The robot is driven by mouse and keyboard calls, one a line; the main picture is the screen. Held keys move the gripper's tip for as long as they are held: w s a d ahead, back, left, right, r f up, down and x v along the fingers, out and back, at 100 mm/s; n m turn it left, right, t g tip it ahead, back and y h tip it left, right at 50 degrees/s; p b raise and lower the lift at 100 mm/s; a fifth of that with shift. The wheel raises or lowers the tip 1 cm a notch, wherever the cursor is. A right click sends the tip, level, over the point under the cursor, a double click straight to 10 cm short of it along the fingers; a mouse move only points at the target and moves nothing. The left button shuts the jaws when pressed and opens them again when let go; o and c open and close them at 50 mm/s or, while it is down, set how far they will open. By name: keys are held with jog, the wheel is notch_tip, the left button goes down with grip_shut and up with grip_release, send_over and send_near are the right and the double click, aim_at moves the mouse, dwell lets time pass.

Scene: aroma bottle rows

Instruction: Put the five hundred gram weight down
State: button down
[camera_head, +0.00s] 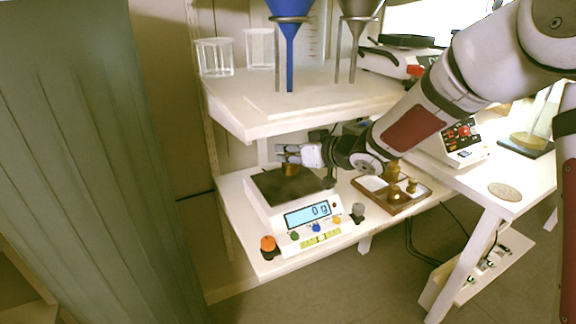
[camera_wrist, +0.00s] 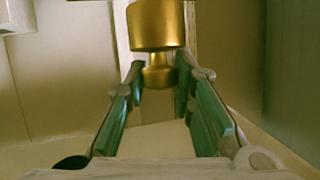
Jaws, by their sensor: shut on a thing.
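The brass weight (camera_head: 290,169) is in my gripper (camera_head: 291,154), over the dark pan (camera_head: 275,190) of the white scale (camera_head: 262,213). In the wrist view the weight (camera_wrist: 157,25) shows as a wide golden cylinder with a narrower knob, held between the two green-padded fingers (camera_wrist: 160,95). The scale's display (camera_head: 307,215) reads 0 g. Whether the weight's base touches the pan is hard to tell in the head view. No mass marking can be read on it.
A wooden tray (camera_head: 418,197) with several brass weights stands right of the scale. A shelf (camera_head: 290,108) with beakers and funnels hangs above the scale, close over my gripper. An orange-topped knob (camera_head: 267,245) is at the scale's front left corner.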

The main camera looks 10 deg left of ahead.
jog(key=shift+w+a, duration=0.3)
jog(key=shift+w, duration=0.15)
notch_tip(320, 180, down, 4)
jog(key=shift+r+b, duration=0.2)
jog(key=shift+b, duration=0.9)
jog(key=shift+r, duration=0.1)
jog(key=c, duration=1.4)
grip_release()
jog(key=shift+f, duration=0.2)
jog(key=shift+o, duration=0.2)
